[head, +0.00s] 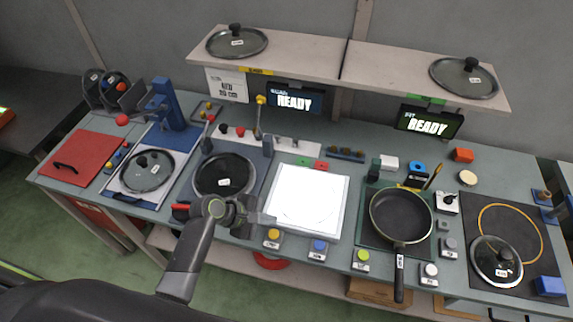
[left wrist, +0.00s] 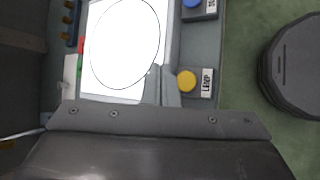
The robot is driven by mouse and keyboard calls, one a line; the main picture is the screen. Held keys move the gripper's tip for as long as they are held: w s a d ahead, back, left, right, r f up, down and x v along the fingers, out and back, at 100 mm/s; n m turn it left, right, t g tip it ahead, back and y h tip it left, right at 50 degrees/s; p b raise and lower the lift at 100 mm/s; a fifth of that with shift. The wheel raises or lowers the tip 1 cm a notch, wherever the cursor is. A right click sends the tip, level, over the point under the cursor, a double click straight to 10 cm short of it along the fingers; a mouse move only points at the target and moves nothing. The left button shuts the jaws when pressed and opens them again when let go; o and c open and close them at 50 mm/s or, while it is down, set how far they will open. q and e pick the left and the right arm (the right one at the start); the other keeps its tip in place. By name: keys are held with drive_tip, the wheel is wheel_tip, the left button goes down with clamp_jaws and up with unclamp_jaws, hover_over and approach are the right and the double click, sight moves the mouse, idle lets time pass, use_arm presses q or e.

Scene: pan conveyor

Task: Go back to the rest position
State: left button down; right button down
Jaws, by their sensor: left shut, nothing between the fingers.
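My left gripper (head: 262,218) shows in the head view, reaching in from the lower left. It is shut and empty, above the bench near the lower left corner of the bright white light panel (head: 306,200). In the left wrist view, the light panel (left wrist: 125,45) lies beyond my gripper, with a yellow button (left wrist: 187,81) labelled LAMP to its right. My right gripper is not in either view.
A dark pan (head: 400,215) sits on a green mat right of the panel. Glass lids lie on the left stations, the right black mat and the shelf (head: 345,62). Several buttons line the front edge. A red board (head: 82,157) lies far left.

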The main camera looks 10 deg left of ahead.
use_arm(q)
drive_tip(key=s+a+r+m+g+y, duration=0.1)
drive_tip(key=s+a+r+m+y, duration=0.35)
drive_tip(key=s+a+m, duration=0.5)
drive_tip(key=s+a+r+m+g+y, duration=0.1)
drive_tip(key=s+a+r+m+y, duration=0.4)
drive_tip(key=s, duration=0.8)
wheel_tip(320, 180, down, 35)
drive_tip(key=s+a+b, duration=0.1)
drive_tip(key=a+b, duration=0.2)
drive_tip(key=b, duration=0.5)
drive_tip(key=s+f+g+b, duration=0.1)
drive_tip(key=s+f+b, duration=0.2)
drive_tip(key=s+f, duration=0.4)
drive_tip(key=s+d+f+g+b, duration=0.1)
drive_tip(key=s+f+b, duration=0.2)
drive_tip(key=s+f, duration=0.4)
wheel_tip(320, 180, down, 7)
drive_tip(key=shift+s+d+m+h, duration=0.25)
drive_tip(key=shift+m+h, duration=0.1)
drive_tip(key=shift+h, duration=0.1)
